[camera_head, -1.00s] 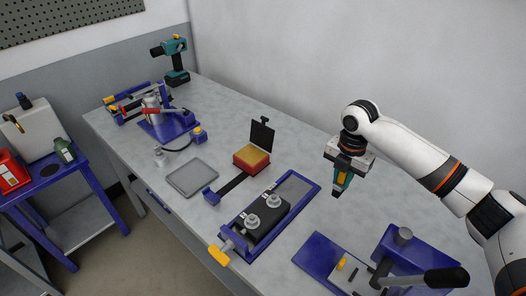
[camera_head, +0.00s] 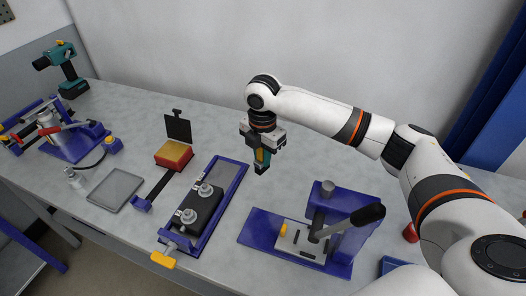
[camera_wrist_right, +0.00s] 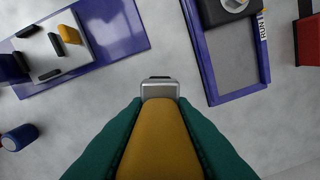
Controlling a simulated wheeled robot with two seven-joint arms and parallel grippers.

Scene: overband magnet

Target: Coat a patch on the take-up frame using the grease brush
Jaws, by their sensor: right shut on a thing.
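My right gripper (camera_head: 262,150) is shut on the grease brush (camera_head: 262,158), pointing down above the bench. The take-up frame, which I take to be the long blue frame (camera_head: 236,178), lies just left of the brush. It carries a black block (camera_head: 203,205) with two silver knobs, and a yellow handle at its near end. The brush looks apart from it. In the right wrist view the frame (camera_wrist_right: 238,97) is at upper right. My left gripper is out of view.
A blue-based lever press (camera_head: 262,228) stands at the near right. A red and yellow pad box (camera_head: 174,154) with a raised black lid, a grey tray (camera_head: 116,190) and a blue clamp rig (camera_head: 75,145) are left. A teal drill (camera_head: 68,75) stands far left. Bench behind the gripper is clear.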

